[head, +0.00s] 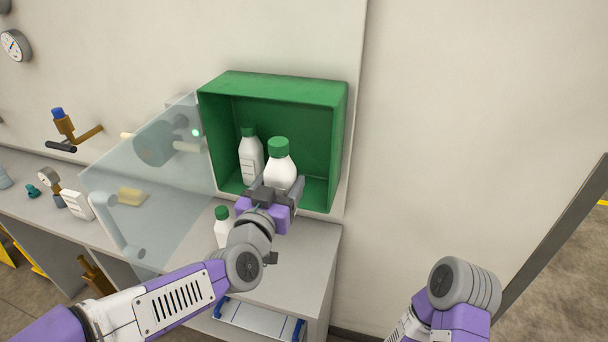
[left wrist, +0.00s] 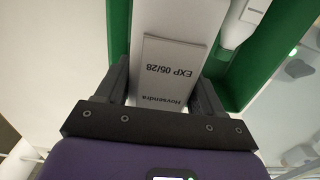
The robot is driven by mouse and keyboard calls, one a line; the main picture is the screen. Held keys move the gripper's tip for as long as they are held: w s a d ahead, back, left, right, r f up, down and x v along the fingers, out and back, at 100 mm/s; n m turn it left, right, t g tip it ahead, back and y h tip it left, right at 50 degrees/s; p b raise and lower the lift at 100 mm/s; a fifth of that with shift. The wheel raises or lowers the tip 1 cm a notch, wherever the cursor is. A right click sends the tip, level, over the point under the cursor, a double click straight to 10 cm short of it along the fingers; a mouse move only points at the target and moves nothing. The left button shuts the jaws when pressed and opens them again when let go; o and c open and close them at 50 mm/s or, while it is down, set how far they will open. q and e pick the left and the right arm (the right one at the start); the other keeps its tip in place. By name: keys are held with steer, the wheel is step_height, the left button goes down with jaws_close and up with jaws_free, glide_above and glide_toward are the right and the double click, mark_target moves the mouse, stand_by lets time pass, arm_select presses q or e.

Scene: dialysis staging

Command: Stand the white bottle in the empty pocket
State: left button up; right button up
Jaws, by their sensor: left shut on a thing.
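My left gripper (head: 278,186) is shut on a white bottle (head: 280,172) with a green cap, held upright at the mouth of the green wall box (head: 273,88). In the left wrist view the bottle (left wrist: 180,22) is between the fingers (left wrist: 163,82), its label reading "EXP 05/28" upside down. A second white, green-capped bottle (head: 250,160) stands inside the box at the left. A third (head: 222,228) stands on the counter below, partly hidden by my left arm. No empty pocket can be made out. My right gripper is out of view; only its arm shows at lower right.
A clear door (head: 150,175) swings out left of the green box. The grey counter (head: 310,250) lies beneath, with a blue-handled tray (head: 255,318) low at its front. The wall at right is bare.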

arm_select(q)
steer(key=p+x, duration=0.1)
steer(key=x, duration=1.5)
steer(key=f+b, duration=0.1)
steer(key=f, duration=0.2)
steer(key=f+b, duration=0.1)
steer(key=f, duration=0.2)
steer(key=shift+w+f, duration=0.25)
steer(key=shift+f, duration=0.1)
steer(key=shift+w+d+f, duration=0.1)
steer(key=shift+w+f, duration=0.1)
steer(key=shift+w, duration=0.05)
steer(key=shift+s, duration=0.1)
steer(key=shift+f, duration=0.1)
steer(key=o, duration=1.4)
steer(key=shift+f, duration=0.1)
